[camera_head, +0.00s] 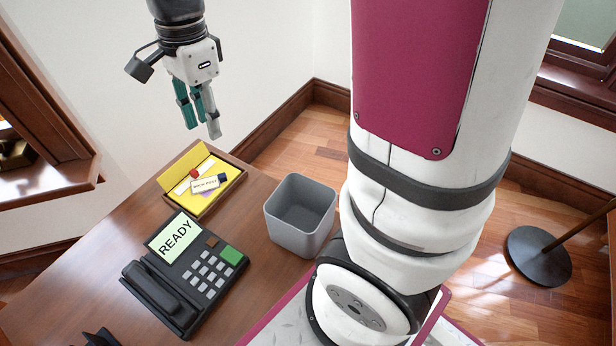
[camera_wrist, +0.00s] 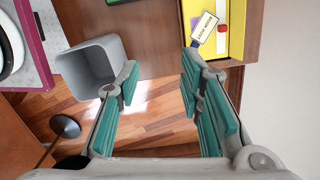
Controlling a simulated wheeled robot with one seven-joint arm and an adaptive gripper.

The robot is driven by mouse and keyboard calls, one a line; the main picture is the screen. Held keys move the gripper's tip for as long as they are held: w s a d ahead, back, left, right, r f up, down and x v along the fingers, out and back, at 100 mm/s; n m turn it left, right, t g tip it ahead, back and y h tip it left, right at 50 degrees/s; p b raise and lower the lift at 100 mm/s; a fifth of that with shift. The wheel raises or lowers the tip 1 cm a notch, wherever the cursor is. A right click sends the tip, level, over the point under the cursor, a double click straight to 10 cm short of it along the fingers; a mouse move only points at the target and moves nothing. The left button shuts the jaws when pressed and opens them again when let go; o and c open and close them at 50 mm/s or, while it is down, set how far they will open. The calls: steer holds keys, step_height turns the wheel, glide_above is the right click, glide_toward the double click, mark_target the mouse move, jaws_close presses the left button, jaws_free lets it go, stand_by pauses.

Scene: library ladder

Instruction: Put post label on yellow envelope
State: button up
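A small white label with dark print (camera_head: 205,184) lies in a shallow wooden tray (camera_head: 215,204) with a yellow inside, at the far end of the desk. The label also shows in the wrist view (camera_wrist: 203,30), top right. Its print is too small to read surely. A blue piece (camera_head: 223,178) and a red piece (camera_head: 194,173) lie beside it. Yellow surfaces (camera_head: 184,163) show around the label; I cannot tell whether one is the envelope. My gripper (camera_head: 200,122) hangs above and beyond the tray, fingers apart and empty. Its teal pads show in the wrist view (camera_wrist: 158,82).
A desk phone (camera_head: 187,272) with a screen saying READY stands in front of the tray. A grey open bin (camera_head: 295,238) stands right of the desk. A wall is close behind the gripper. Bare desk (camera_head: 95,285) lies left of the phone.

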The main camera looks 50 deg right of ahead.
steer(key=s+r+n, duration=0.2)
steer(key=s+n, duration=0.7)
steer(key=s, duration=0.4)
steer(key=s+a+r+n, duration=0.1)
steer(key=s+r+n, duration=0.2)
steer(key=s+n, duration=0.5)
steer(key=s, duration=0.4)
steer(key=shift+s+r+n+h, duration=0.25)
steer(key=shift+s+n+h, duration=0.15)
step_height(320, 180, up, 29)
steer(key=t+p, duration=0.4)
steer(key=p, duration=2.3)
steer(key=shift+d+r+p, duration=0.15)
steer(key=shift+d+p, duration=0.1)
steer(key=shift+p, duration=0.05)
steer(key=shift+w, duration=0.1)
